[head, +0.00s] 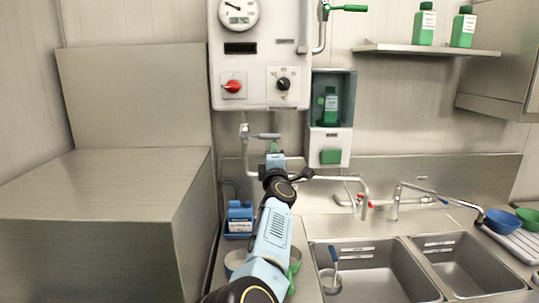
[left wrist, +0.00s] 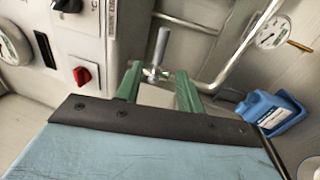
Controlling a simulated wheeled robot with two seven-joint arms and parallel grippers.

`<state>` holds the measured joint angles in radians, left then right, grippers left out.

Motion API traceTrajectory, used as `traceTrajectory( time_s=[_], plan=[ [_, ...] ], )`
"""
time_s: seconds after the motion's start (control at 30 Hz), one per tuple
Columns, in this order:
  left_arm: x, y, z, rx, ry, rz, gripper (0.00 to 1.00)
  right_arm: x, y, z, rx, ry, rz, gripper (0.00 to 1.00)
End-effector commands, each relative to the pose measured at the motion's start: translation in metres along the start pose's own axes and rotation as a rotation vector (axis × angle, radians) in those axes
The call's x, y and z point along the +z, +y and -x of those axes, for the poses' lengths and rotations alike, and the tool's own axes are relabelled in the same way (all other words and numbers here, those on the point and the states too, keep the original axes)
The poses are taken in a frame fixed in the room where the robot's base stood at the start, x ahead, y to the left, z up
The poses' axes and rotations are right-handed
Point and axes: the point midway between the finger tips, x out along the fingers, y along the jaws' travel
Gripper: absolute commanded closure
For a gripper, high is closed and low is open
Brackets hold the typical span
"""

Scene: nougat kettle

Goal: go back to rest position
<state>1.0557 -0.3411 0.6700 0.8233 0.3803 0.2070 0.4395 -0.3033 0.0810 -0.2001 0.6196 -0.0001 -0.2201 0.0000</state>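My left arm reaches up from the bottom middle of the head view. Its gripper (head: 273,147) is just below the white control box, by a small pipe valve with a grey lever (head: 265,136). In the left wrist view the two green fingers (left wrist: 160,85) are apart. The grey valve lever (left wrist: 161,46) shows in the gap between them, seemingly beyond the tips; I cannot tell whether they touch it. My right gripper is in neither view.
The control box (head: 258,60) has a red knob (head: 233,86) and a gauge. A green bottle (head: 330,105) stands in a wall dispenser. A blue jug (head: 239,217) is left of my arm. Sinks (head: 375,275) with taps are at right; a steel block (head: 100,200) fills the left.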

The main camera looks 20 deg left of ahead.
Motion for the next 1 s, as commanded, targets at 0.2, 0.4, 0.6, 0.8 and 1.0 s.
traceTrajectory(
  time_s=[0.2,0.4,0.6,0.8,1.0],
  plan=[
    [0.000,0.000,0.000,0.000,0.000,0.000,0.62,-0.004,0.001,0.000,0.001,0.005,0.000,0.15],
    [-0.013,-0.017,0.004,-0.015,-0.016,-0.056,0.62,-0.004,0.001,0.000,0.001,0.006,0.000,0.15],
    [-0.059,-0.087,0.041,-0.096,-0.144,-0.352,0.62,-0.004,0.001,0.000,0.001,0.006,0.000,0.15],
    [-0.096,-0.155,0.117,-0.225,-0.366,-0.717,0.62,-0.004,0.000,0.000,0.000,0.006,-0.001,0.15],
    [-0.117,-0.208,0.224,-0.376,-0.643,-1.048,0.62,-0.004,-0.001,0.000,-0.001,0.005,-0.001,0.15]
  ],
)
